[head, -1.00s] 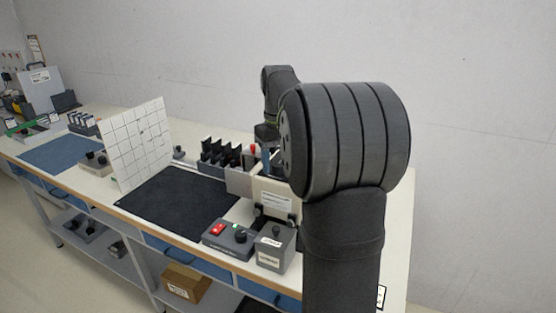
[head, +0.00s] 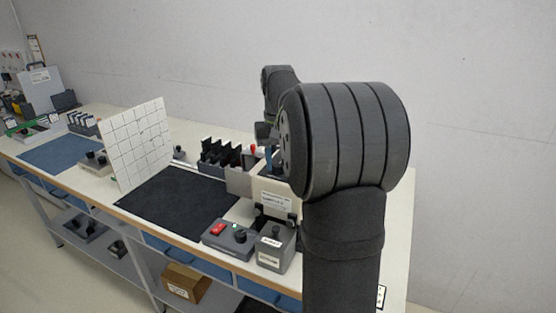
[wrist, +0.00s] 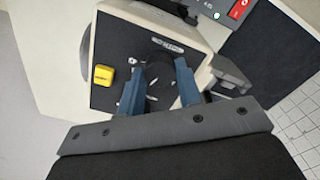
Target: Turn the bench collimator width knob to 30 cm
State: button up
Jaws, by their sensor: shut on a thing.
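In the wrist view my gripper (wrist: 159,88) has its two blue fingers on either side of a round black knob (wrist: 161,72) and is shut on it. In the head view the beige housing (head: 263,184) stands partly behind my arm, which hides the knob and most of my gripper.
A yellow button (wrist: 103,75) is left of the knob. A control box (head: 230,238) with a red switch and a grey knob box (head: 277,247) stand at the bench's front edge. A dark mat (head: 178,203) and white grid panel (head: 137,142) are further left.

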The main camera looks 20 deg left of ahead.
aim_at(278, 164)
jog(key=shift+m, duration=0.6)
jog(key=o, duration=1)
jog(key=shift+r, duration=0.1)
notch_tip(278, 164, up, 17)
jog(key=shift+r, duration=0.2)
notch_tip(278, 164, down, 18)
jog(key=shift+r, duration=0.2)
dwell(0.4)
jog(key=shift+r, duration=0.1)
